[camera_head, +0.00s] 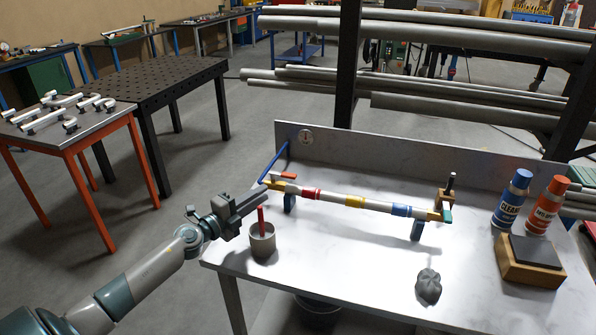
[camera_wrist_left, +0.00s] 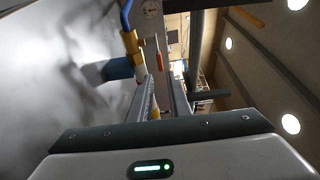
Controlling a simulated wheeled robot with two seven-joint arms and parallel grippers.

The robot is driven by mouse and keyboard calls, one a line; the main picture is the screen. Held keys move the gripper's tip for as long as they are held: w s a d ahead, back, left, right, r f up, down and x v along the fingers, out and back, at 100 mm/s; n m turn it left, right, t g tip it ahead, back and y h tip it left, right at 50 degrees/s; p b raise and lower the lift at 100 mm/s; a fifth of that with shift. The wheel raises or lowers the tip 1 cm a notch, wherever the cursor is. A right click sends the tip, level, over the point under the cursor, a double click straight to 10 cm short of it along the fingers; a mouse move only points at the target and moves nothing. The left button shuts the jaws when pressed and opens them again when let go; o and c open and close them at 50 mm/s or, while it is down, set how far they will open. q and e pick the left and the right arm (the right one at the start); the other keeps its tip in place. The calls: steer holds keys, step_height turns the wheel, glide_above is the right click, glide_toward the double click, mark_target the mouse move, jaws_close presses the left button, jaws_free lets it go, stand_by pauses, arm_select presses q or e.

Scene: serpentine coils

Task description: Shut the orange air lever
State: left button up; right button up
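The orange lever (camera_head: 288,175) sits at the left end of a striped pipe (camera_head: 330,197), by a yellow fitting (camera_head: 284,186) with a blue hose. The pipe is banded red, yellow and blue and rests on blue supports above a pale bench. In the left wrist view the orange lever (camera_wrist_left: 158,62) shows beyond my fingers, beside the yellow fitting (camera_wrist_left: 131,42). My left gripper (camera_head: 266,199) is open and empty, a little left of the fitting and apart from the lever as far as I can tell. My right gripper is not in view.
A cup (camera_head: 262,246) with a red stick stands under my left gripper. A grey crumpled lump (camera_head: 428,287), a wooden block with a dark top (camera_head: 530,262), a blue bottle (camera_head: 511,199) and an orange bottle (camera_head: 546,206) stand rightward. The bench's raised back (camera_head: 400,160) lies behind.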

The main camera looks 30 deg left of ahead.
mark_target(292, 174)
arm_select(q)
steer(key=shift+w, duration=0.1)
steer(key=w+d, duration=0.1)
steer(key=w, duration=1)
steer(key=w+d, duration=0.1)
steer(key=w, duration=0.5)
steer(key=shift+d, duration=0.35)
jaws_close()
